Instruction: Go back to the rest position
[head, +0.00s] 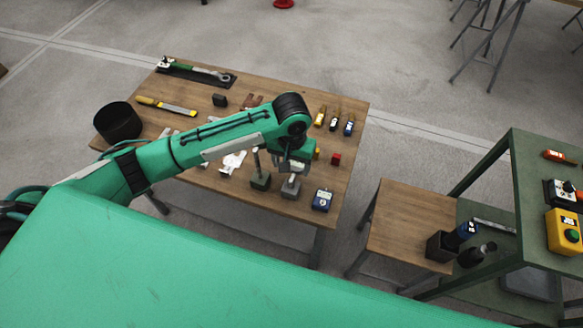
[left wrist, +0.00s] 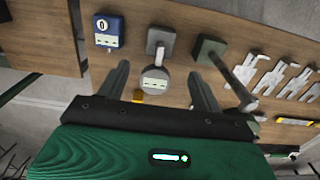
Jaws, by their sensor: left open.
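My left gripper (head: 288,172) hangs over the front right part of the wooden table (head: 352,105), with its green arm reaching in from the left. In the left wrist view, its two dark fingers (left wrist: 160,82) are spread apart. A round grey gauge-like piece with a pale label (left wrist: 154,82) appears between them, beside a grey square block (left wrist: 160,40); I cannot tell whether the fingers touch it. The grey block also shows below the gripper in the head view (head: 291,188). My right gripper is not in view.
A blue meter (head: 322,200) and a green block with an upright rod (head: 260,181) flank the grey block. A red cube (head: 336,159) and several small bottles (head: 334,121) lie right of my arm. A stool (head: 408,215) and green cart (head: 490,170) stand to the right.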

